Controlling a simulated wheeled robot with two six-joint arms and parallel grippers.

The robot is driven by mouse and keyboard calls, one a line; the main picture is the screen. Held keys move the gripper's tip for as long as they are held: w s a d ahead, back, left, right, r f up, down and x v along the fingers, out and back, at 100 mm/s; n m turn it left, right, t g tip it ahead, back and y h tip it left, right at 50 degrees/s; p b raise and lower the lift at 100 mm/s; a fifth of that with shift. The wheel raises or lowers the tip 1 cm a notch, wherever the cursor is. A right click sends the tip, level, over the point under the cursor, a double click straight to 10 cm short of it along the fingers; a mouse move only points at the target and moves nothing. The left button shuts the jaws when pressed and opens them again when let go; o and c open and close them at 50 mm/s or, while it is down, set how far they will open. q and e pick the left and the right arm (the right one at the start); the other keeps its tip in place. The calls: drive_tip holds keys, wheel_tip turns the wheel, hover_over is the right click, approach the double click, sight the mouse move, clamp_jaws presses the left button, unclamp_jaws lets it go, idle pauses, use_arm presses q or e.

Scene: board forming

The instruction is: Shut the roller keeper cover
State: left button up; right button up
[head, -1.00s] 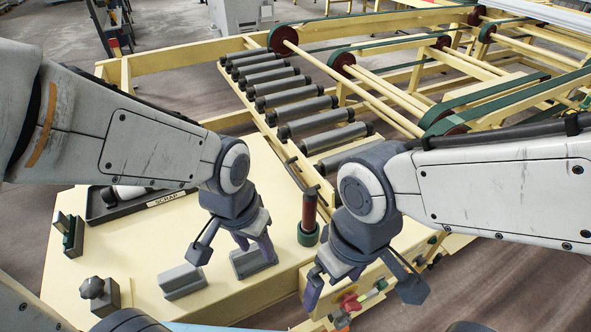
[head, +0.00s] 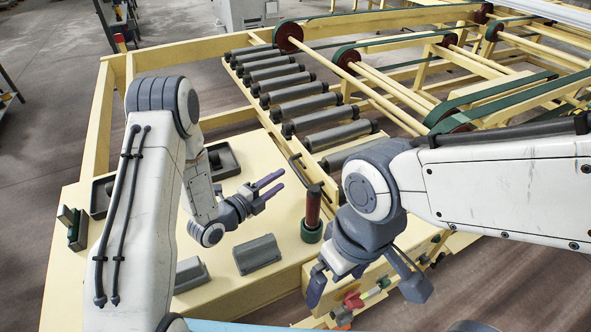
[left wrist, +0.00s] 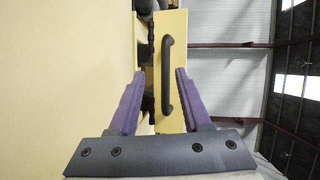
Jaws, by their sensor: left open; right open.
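The roller keeper cover (left wrist: 176,28) shows as a yellow panel with a dark bar handle (left wrist: 168,75) in the left wrist view. It appears to stand up from the yellow table top; its exact angle is unclear. In the head view the handle (head: 297,170) is at the near end of the rollers. My left gripper (head: 276,184) is open and points right toward the handle, apart from it. In the left wrist view its purple fingers (left wrist: 159,75) frame the handle, with nothing held. My right gripper (head: 366,288) is open and empty over the table's front right edge.
A dark red post in a green base (head: 312,215) stands close to my left gripper. Grey blocks (head: 258,254) and a dark tray (head: 222,160) are on the table. Rollers (head: 305,103) run behind the handle.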

sight(296, 168)
use_arm(q)
drive_tip(key=shift+s+d+m+h, duration=0.15)
drive_tip(key=shift+s+m+h, duration=0.1)
drive_tip(key=shift+m+h, duration=0.05)
drive_tip(key=shift+w+d+r, duration=0.1)
drive_tip(key=shift+d+r, duration=0.05)
drive_tip(key=p+x, duration=0.1)
drive_tip(key=x, duration=0.3)
drive_tip(key=p+x, duration=0.1)
drive_tip(key=shift+w+d+r+p, duration=0.2)
drive_tip(key=shift+w+d+p, duration=0.1)
drive_tip(key=shift+w, duration=0.05)
drive_tip(key=shift+w+d+f+t, duration=0.1)
drive_tip(key=shift+w+d+t, duration=0.25)
drive_tip(key=shift+w, duration=0.2)
clamp_jaws()
idle(0.4)
